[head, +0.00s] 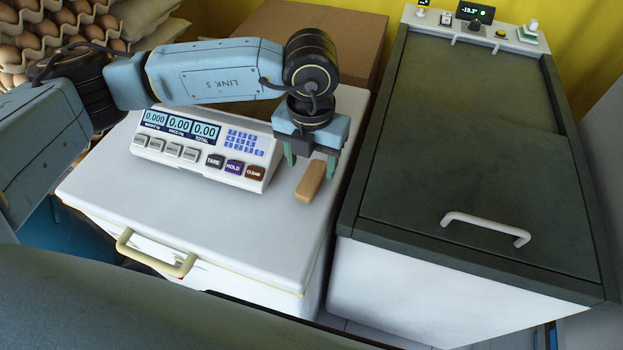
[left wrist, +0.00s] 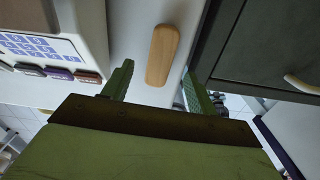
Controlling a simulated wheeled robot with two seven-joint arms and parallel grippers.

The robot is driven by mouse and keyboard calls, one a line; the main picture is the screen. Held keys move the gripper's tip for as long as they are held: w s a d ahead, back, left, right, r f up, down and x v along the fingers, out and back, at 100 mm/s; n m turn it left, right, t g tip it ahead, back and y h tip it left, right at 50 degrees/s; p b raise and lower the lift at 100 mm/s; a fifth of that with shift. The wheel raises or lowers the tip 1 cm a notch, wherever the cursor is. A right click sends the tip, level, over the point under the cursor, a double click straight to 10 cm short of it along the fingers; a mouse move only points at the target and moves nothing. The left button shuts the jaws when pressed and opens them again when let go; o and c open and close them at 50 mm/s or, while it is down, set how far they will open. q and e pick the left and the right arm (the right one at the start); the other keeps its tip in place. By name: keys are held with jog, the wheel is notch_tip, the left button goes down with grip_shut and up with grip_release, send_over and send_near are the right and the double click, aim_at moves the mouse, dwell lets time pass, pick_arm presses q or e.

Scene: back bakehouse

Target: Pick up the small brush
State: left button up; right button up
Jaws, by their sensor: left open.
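The small brush (head: 310,182) shows as a tan wooden block with rounded ends. It lies on the white chest top, to the right of the scale; no bristles are visible. In the left wrist view the brush (left wrist: 162,55) lies ahead of my fingers, with its near end between the fingertip lines. My left gripper (head: 311,168) points down above the brush, open and empty, its two green fingers apart. The left gripper also shows in the left wrist view (left wrist: 158,85). I cannot tell the exact height between fingers and brush. My right gripper is not in view.
A white scale (head: 200,160) with a keypad stands close left of the brush on the white chest (head: 235,225). A dark-lidded chest freezer (head: 465,190) stands just to the right. Behind are a cardboard box (head: 270,22) and egg trays (head: 35,40).

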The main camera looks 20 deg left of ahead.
aim_at(311, 179)
pick_arm(q)
jog(key=f, duration=0.5)
jog(key=shift+s, duration=0.2)
jog(key=shift+r, duration=0.1)
jog(key=shift+c, duration=0.2)
jog(key=c, duration=1)
jog(key=shift+c, duration=0.2)
notch_tip(311, 179, up, 10)
jog(key=shift+p, duration=0.3)
